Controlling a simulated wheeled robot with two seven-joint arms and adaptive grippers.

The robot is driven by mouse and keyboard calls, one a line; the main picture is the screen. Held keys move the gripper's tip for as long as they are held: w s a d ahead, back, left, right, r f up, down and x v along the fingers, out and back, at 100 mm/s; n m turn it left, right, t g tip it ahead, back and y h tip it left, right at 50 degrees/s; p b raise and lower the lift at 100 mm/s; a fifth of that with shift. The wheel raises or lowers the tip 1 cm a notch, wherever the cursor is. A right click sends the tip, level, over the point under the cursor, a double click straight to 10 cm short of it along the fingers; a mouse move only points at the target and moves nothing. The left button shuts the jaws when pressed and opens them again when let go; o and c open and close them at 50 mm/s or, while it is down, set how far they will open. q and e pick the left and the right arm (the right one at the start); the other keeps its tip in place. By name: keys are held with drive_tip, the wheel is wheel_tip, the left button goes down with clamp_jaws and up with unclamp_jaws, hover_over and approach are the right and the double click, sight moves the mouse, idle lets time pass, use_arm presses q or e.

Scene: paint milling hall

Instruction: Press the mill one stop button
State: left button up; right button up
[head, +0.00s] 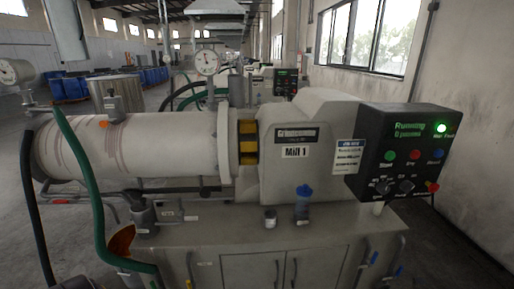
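The machine labelled Mill 1 (294,152) stands in the middle of the head view. Its dark control box (375,131) is at the right, with green text starting "Running". A green button (390,155), a red button (412,155) and a blue button (437,155) sit in a row below the text. Their small labels are hard to read. A red mushroom button (433,187) on yellow is at the box's lower right. A green lamp (441,128) glows at the upper right. Neither of my grippers is in view.
Black knobs (404,187) sit under the button row. A grey cabinet (245,232) carries a blue-capped bottle (304,204) and a small can (270,217). A green hose (88,180) hangs at left. Blue drums (75,88) stand behind. A wall is at right.

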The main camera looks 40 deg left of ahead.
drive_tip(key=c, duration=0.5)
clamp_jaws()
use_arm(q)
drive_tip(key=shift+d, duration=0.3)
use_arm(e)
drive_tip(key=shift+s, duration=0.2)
